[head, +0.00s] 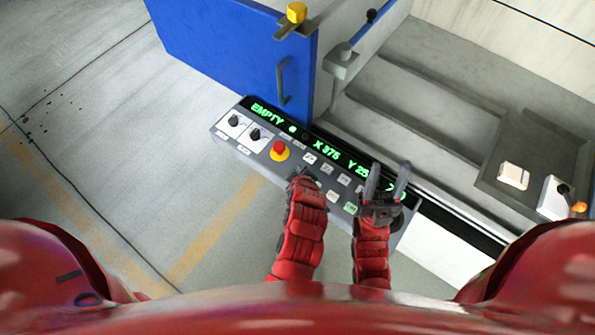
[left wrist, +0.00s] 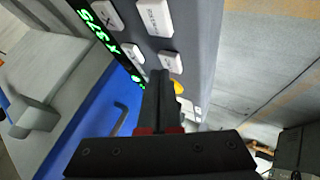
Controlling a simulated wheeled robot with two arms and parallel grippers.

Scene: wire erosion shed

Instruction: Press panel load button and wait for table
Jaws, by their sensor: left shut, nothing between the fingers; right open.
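The grey control panel (head: 262,160) runs diagonally through the head view. Its green display (head: 326,151) reads EMPTY, then X 375 and a partly covered Y value. Several white push buttons (head: 326,169) sit below the display; their labels are too small to read, so I cannot tell which is the load button. My left gripper (head: 303,179) is shut and empty over the button area. In the left wrist view its fingertips (left wrist: 159,74) are beside two white buttons (left wrist: 170,62); I cannot tell whether they touch. My right gripper (head: 387,182) is open and empty over the panel's right end.
A red emergency stop (head: 279,150) on a yellow base is left of my left gripper. Two rotary switches (head: 255,134) are further left. A blue door (head: 235,45) with a handle stands behind the panel. The grey machine bed (head: 430,110) lies back right. Floor at left is clear.

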